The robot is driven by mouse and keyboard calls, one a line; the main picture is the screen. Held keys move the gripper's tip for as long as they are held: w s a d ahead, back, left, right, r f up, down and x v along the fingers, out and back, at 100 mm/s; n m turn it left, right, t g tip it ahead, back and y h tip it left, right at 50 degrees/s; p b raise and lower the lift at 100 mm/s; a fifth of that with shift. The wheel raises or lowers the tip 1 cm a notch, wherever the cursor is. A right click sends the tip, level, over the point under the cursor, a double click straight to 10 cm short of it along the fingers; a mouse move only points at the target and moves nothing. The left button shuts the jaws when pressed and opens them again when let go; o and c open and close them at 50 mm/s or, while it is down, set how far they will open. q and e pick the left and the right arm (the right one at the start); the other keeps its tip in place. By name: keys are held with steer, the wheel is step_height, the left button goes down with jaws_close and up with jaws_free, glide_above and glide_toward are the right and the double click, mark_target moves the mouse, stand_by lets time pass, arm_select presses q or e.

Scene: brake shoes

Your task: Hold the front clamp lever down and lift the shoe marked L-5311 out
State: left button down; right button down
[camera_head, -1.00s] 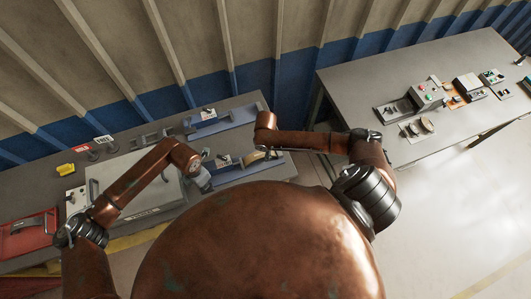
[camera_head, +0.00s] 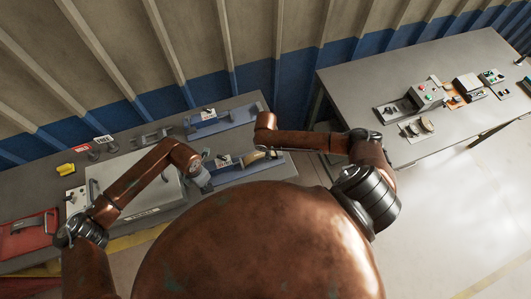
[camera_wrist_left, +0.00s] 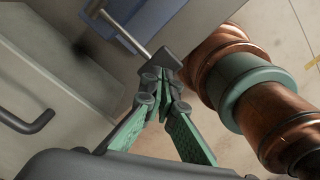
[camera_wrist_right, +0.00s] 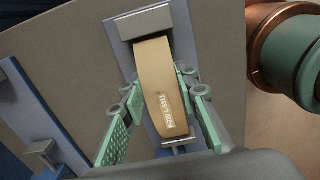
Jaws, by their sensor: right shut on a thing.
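The tan, curved brake shoe (camera_wrist_right: 160,85) sits in the front blue fixture (camera_wrist_right: 150,45) in the right wrist view. My right gripper (camera_wrist_right: 158,88) is shut on the shoe, one finger on each side. The shoe also shows in the head view (camera_head: 262,156). The clamp lever (camera_wrist_left: 128,38) is a metal rod with a dark block at its end, in the left wrist view. My left gripper (camera_wrist_left: 165,80) is shut, with its fingertips at that block. Whether they press on it is hard to tell.
A second blue fixture (camera_head: 225,120) stands behind the front one. A grey case (camera_head: 135,190) with a handle lies left of my left gripper, and a red item (camera_head: 28,236) lies farther left. A separate table (camera_head: 440,80) at the right carries several devices.

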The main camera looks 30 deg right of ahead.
arm_select(q)
steer(key=shift+f, duration=0.1)
arm_select(e)
steer(key=shift+s+a+f, duration=0.1)
steer(key=shift+s+f, duration=0.05)
arm_select(q)
steer(key=shift+f, duration=2.3)
arm_select(e)
steer(key=shift+w+r, duration=0.2)
steer(key=shift+r, duration=3.45)
arm_select(q)
steer(key=shift+r, duration=0.1)
step_height(320, 180, up, 11)
